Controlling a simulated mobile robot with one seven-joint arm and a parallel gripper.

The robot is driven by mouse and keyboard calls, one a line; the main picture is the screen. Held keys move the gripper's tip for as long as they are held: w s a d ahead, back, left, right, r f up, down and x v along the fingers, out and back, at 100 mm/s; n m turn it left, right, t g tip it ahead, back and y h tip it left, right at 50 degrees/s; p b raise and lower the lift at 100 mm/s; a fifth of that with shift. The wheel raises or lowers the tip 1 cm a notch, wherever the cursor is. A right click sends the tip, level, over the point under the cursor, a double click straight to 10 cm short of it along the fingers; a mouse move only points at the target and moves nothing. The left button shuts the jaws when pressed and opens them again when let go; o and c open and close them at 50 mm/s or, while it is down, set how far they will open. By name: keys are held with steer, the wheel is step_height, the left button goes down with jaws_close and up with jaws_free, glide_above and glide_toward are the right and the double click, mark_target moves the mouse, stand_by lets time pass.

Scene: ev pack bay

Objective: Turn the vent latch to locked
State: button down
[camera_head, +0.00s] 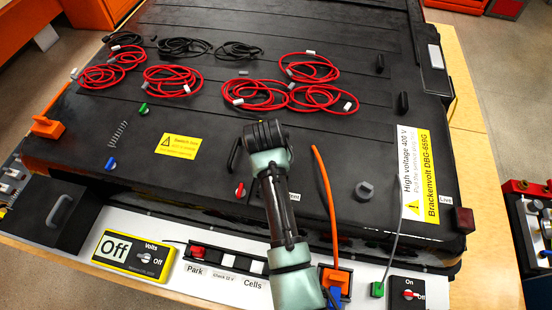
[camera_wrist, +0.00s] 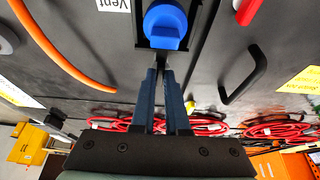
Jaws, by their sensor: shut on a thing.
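The vent latch (camera_wrist: 165,26) is a blue round knob on a dark mount, beside a white label reading "Vent" (camera_wrist: 113,5) in the wrist view. My gripper (camera_wrist: 165,70) reaches it from below in that view, its two blue fingers close together at the latch's lower edge. It is shut on the latch; the exact contact is hard to make out. In the head view my wrist (camera_head: 265,135) is over the black pack lid (camera_head: 330,100), and my arm hides the latch and fingertips.
Red cable coils (camera_head: 172,80) lie beyond my wrist. An orange cable (camera_head: 325,185) runs to the right of my arm. A black handle (camera_wrist: 245,75) rises from the lid to the right in the wrist view.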

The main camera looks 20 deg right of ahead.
steer(key=shift+w+r, duration=0.1)
steer(key=shift+r, duration=0.05)
steer(key=c, duration=0.9)
jaws_free()
steer(key=b+v, duration=0.3)
steer(key=v, duration=1)
steer(key=shift+d, duration=0.1)
